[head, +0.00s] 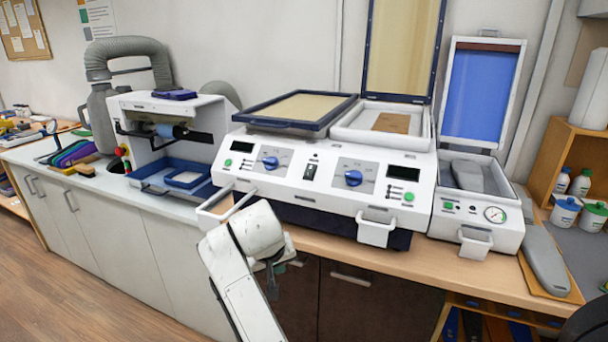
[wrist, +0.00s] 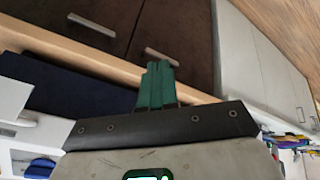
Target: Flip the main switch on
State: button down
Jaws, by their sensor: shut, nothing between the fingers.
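The main switch (head: 311,171) is a small black rocker in the middle of the front panel of the white two-station heating machine (head: 330,192), between two blue knobs. It is too small to tell which way it is tipped. My gripper is in front of and below the machine in the head view, mostly hidden by my own arm. In the wrist view my gripper (wrist: 159,68) has its green fingers together, with nothing between them, in front of the dark cabinet doors. It is apart from the switch, which I cannot make out in the wrist view.
White handles (head: 377,232) stick out from the machine's front, near my arm. A white vacuum press (head: 480,206) stands to the right and a grinding unit (head: 170,140) to the left. The wooden counter edge (head: 440,277) runs below the machine. The floor at left is clear.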

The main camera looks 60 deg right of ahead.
jog(key=w+d+r+m+h+b, duration=0.1)
jog(key=w+d+r+m, duration=0.1)
jog(key=d+r, duration=0.3)
jog(key=w+d+r+m+b, duration=0.1)
jog(key=w+d+r+m, duration=0.1)
jog(key=r, duration=0.5)
jog(key=m+g+b, duration=0.1)
jog(key=m+b, duration=0.1)
jog(key=m, duration=0.2)
send_near(308, 175)
jog(key=v, duration=0.7)
jog(key=shift+r, duration=0.15)
jog(key=p+x, duration=0.2)
jog(key=x, duration=1.2)
